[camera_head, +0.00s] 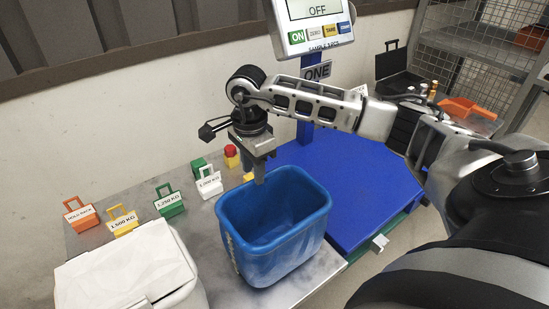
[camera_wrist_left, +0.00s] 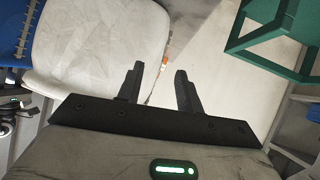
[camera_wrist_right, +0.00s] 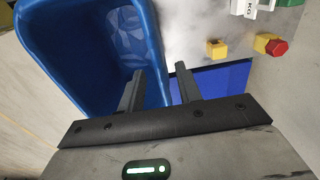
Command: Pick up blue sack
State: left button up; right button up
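The blue sack (camera_head: 275,225) looks like an open-topped, stiff-sided blue bin and stands upright on the metal table. My right gripper (camera_head: 259,178) points down at its back rim. In the right wrist view, the blue sack (camera_wrist_right: 80,45) fills the upper left. There the right gripper (camera_wrist_right: 160,80) is open, with one finger over the sack's inside and the other outside its wall. I cannot tell whether either finger touches it. My left gripper (camera_wrist_left: 158,80) is open and empty in the left wrist view and out of sight in the head view.
A white sack (camera_head: 125,275) stands left of the blue one. Small labelled weights (camera_head: 168,200) line the table's back. A blue scale platform (camera_head: 345,185) lies right, with its display (camera_head: 315,22) on a post behind. A red button (camera_head: 230,151) sits near the wall.

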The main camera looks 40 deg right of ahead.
notch_tip(320, 180, down, 7)
jog(key=shift+s+r, duration=0.2)
jog(key=shift+s, duration=0.05)
grip_shut()
